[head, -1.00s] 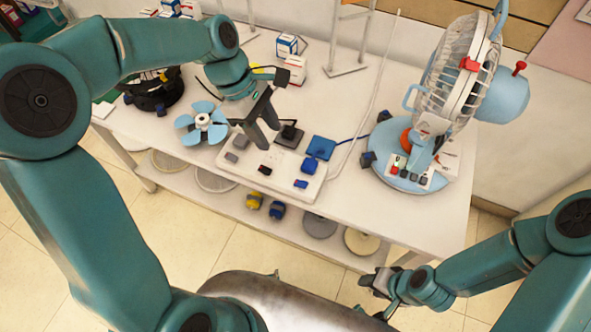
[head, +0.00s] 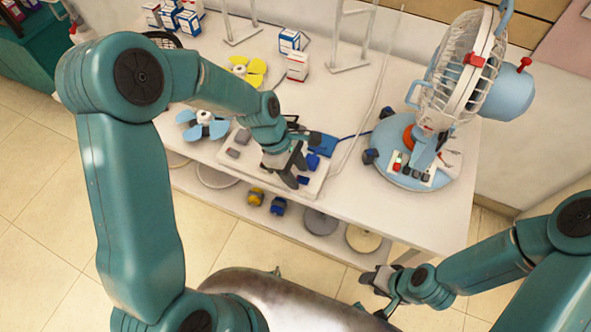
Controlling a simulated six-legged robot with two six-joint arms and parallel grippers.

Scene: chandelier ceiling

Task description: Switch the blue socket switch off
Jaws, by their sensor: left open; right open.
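A white socket board (head: 314,188) lies at the table's front edge, with a grey piece (head: 243,137) at its left end. A small blue switch (head: 303,180) is near its front right corner. A second blue piece (head: 313,161) sits just behind, and a blue plug (head: 321,146) with a blue cable is at the back. My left gripper (head: 294,170) is open, pointing down over the board, with its fingers just left of the blue switch; I cannot tell if they touch it. It hides the board's middle. My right gripper (head: 378,282) is open and empty, in front of the table.
A light-blue fan (head: 468,70) on a round base (head: 412,175) stands right of the board. A blue propeller (head: 203,126) and a yellow one (head: 243,72) lie to the left. Small boxes (head: 297,66) and white stands are behind. A lower shelf holds yellow and blue parts (head: 277,205).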

